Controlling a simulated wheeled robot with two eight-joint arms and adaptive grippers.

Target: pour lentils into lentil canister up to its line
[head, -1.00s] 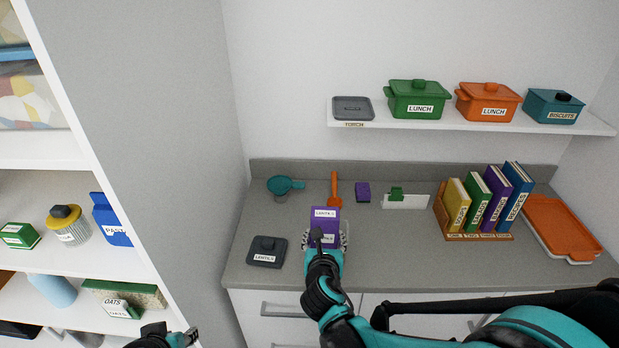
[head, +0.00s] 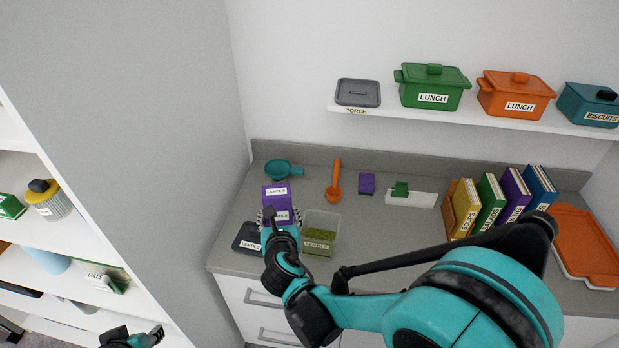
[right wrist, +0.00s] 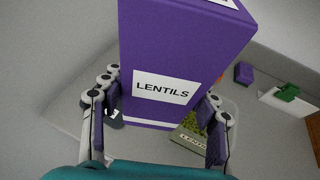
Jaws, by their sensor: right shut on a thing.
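A purple lentils packet (head: 277,196) is held by my right gripper (head: 282,216), which is shut on it just left of the canister. In the right wrist view the packet (right wrist: 165,50) stands between the fingers, its LENTILS label facing the camera. The clear lentil canister (head: 320,236) stands open on the counter with green contents low inside. It shows partly behind the packet in the right wrist view (right wrist: 190,140); its fill line cannot be made out. A dark grey lid (head: 246,238) lies to the left, partly behind the gripper. My left gripper (head: 150,338) is at the bottom left edge, its jaws unclear.
A teal scoop (head: 280,168), an orange spoon (head: 334,183), a purple sponge (head: 367,184) and a green clip on a white card (head: 412,197) lie behind. Books (head: 485,207) and an orange tray (head: 580,245) are at the right. A shelf (head: 480,122) hangs above.

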